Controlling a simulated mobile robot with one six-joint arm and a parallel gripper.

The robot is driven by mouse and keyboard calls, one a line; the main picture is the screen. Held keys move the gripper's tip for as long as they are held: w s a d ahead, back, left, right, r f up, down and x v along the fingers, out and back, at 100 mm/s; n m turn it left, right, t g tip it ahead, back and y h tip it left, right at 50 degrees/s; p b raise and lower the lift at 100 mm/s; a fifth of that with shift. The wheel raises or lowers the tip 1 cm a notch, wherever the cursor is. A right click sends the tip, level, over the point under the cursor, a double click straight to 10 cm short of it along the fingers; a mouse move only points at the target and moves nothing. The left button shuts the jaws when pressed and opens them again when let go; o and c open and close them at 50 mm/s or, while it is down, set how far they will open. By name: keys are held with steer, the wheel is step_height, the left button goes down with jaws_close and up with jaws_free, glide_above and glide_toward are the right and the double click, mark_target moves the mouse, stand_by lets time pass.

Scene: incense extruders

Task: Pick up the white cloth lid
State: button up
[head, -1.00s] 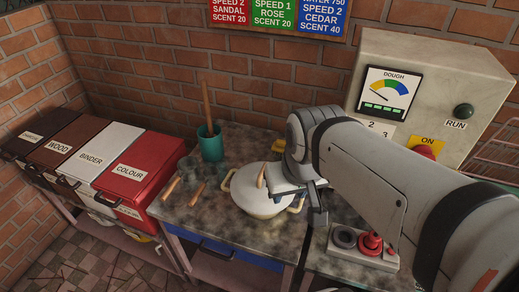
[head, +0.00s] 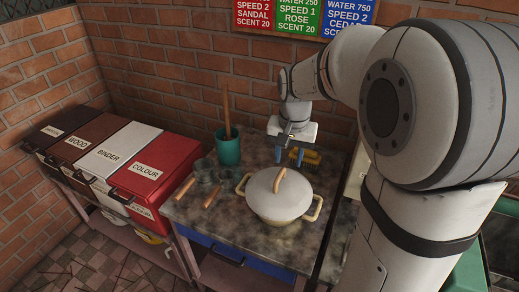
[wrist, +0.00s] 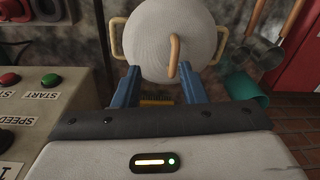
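The white cloth lid (head: 268,191) is round with an upright wooden loop handle (head: 279,180). It sits on a cream pot (head: 277,217) with two side handles on the stone-topped table. In the wrist view the lid (wrist: 150,40) lies beyond my fingertips, with its handle (wrist: 174,55) nearer the right finger. My gripper (head: 289,157) is behind the pot in the head view, pointing down, apart from the lid. Its blue fingers are spread wide with nothing held; they also show in the wrist view (wrist: 159,82).
A yellow brush (head: 305,157) lies on the table (head: 225,229) near my gripper. A teal cup (head: 228,150) with a wooden stick and several wooden-handled scoops (head: 212,196) are left of the pot. Lidded bins (head: 155,172) stand further left. A control panel (wrist: 30,105) shows in the wrist view.

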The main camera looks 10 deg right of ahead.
steer(key=m+g, duration=0.1)
steer(key=m, duration=0.1)
glide_above(280, 173)
steer(key=f, duration=0.5)
steer(key=shift+s+d+f+b, duration=0.1)
steer(key=shift+s+f+b, duration=0.15)
steer(key=shift+b, duration=0.15)
steer(key=f, duration=0.2)
steer(key=f+p, duration=0.1)
steer(key=f, duration=0.4)
steer(key=shift+w+f, duration=0.3)
steer(key=shift+f, duration=0.1)
jaws_close()
